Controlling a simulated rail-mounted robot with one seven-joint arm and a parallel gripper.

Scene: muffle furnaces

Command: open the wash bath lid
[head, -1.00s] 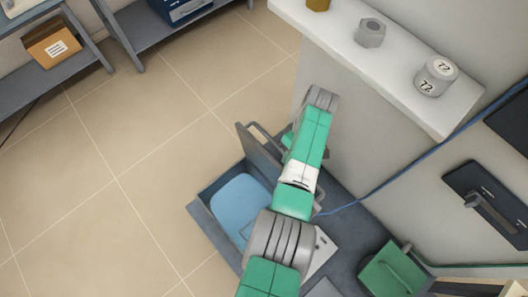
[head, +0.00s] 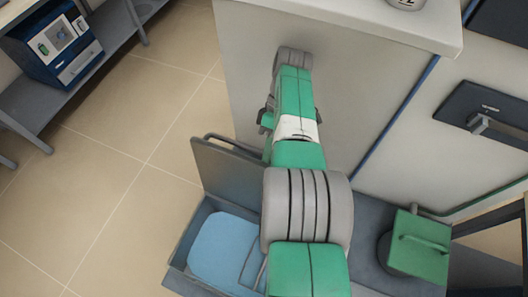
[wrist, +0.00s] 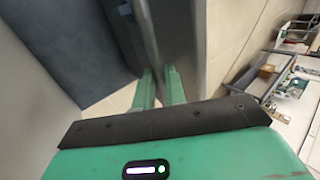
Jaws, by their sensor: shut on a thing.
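The wash bath lid (head: 225,172) is a grey panel standing raised, steeply tilted, at the back edge of the bath. Its bar handle (head: 222,139) runs along the top edge. The wash bath (head: 180,262) below is an open grey tub with a light blue surface inside. My gripper's green fingers (wrist: 159,84) show in the wrist view, closed around the handle bar (wrist: 147,30) beside the lid's grey panel (wrist: 186,35). In the head view my arm reaches over the bath and hides most of the gripper and the lid's right side.
A green box with a handle (head: 418,243) stands on the grey counter right of my arm. A pale block with a white top (head: 340,18) rises behind the arm. Shelving with a blue device (head: 65,50) stands at upper left. The tiled floor (head: 110,160) at left is clear.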

